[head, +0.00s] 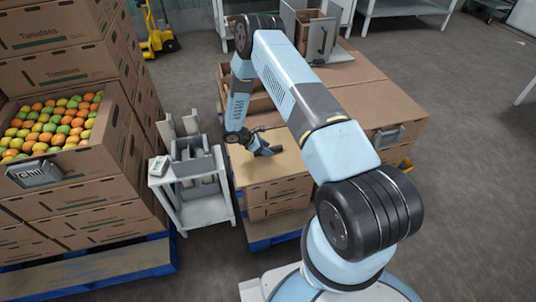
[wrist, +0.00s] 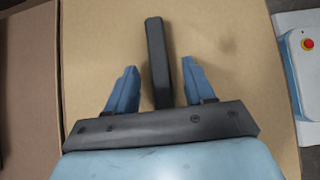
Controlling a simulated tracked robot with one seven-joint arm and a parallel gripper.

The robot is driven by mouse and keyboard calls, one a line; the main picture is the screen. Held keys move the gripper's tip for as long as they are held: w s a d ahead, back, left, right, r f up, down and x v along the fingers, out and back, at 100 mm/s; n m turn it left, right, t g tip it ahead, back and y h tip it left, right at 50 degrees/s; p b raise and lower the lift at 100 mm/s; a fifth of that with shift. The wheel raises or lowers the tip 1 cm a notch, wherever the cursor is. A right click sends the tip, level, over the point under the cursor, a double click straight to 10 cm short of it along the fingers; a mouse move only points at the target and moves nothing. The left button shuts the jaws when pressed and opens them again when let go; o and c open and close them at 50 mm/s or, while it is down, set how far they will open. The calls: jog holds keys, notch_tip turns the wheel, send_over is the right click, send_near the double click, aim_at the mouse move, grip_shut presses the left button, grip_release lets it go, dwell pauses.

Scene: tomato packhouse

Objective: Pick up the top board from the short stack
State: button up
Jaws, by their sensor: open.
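The short stack (head: 279,196) is brown cartons on a blue pallet, left of my arm's base. A flat tan board (head: 289,163) covers its top and fills most of the wrist view (wrist: 235,75). My gripper (head: 268,143) is over this board, open, with its blue fingers spread apart in the wrist view (wrist: 160,70). A dark bar (wrist: 157,55) shows between the fingers; I cannot tell whether it belongs to the gripper or lies on the board. I cannot tell whether the fingers touch the board.
A grey cart (head: 193,205) stands close left of the stack. Taller carton stacks with a tomato crate (head: 104,150) are further left. Wider cartons (head: 385,105) adjoin behind and to the right. A yellow pallet truck (head: 157,38) is at the back. The floor on the right is clear.

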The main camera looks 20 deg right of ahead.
jog(key=shift+c, duration=0.2)
grip_shut()
jog(key=shift+r, duration=0.15)
dwell(0.3)
